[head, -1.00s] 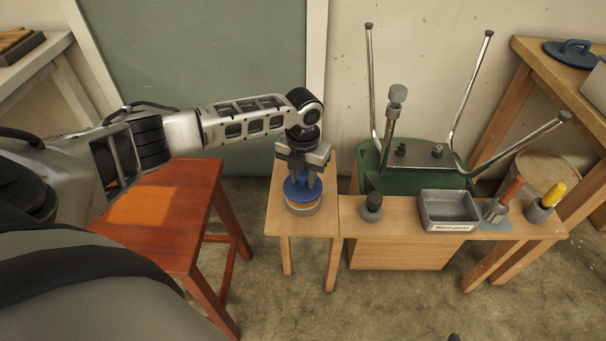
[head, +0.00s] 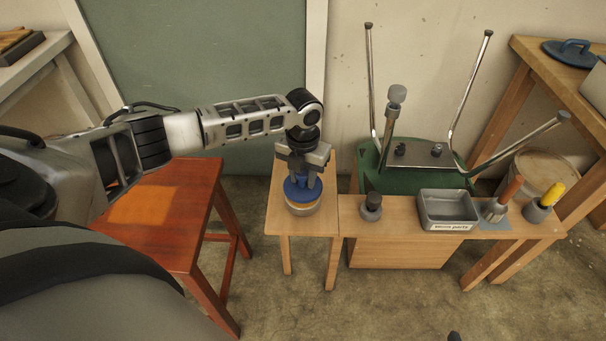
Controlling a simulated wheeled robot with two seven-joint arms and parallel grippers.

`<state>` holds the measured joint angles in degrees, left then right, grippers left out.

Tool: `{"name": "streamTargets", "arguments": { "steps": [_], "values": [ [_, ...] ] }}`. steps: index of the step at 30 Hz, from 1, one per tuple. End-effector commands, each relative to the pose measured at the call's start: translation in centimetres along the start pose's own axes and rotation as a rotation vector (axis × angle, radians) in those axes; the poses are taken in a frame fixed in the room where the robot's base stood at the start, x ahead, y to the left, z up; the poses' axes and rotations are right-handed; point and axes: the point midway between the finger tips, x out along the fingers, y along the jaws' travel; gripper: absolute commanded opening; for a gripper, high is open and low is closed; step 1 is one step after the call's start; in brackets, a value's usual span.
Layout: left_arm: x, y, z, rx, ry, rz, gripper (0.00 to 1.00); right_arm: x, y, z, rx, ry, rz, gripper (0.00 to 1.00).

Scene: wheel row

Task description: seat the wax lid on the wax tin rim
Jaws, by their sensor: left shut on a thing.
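The wax lid (head: 299,191) is a blue disc with a raised blue knob, in the middle of the head view. The wax tin (head: 303,209) is a short round tin with a grey side, standing on the narrow wooden bench. My left gripper (head: 302,182) points down and is shut on the lid's knob. The lid lies over the tin's top and looks level. I cannot tell whether it touches the rim all round, as the lid hides most of the rim. My right gripper is not in view.
Right of the tin, a wooden bench bears a dark-knobbed grey piece (head: 371,207), a grey parts tray (head: 447,210) and tools with orange (head: 510,188) and yellow (head: 551,195) handles. An upturned green chair (head: 375,178) stands behind. A red-brown stool (head: 190,190) stands left.

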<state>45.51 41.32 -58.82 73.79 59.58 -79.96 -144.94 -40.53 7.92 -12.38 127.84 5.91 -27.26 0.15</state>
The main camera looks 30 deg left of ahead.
Motion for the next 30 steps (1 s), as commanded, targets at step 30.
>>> {"name": "streamTargets", "arguments": {
  "steps": [30],
  "values": [
    [1.6,0.0,0.0,0.000,0.000,0.000,0.07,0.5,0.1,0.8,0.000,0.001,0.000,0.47]
  ]
}}
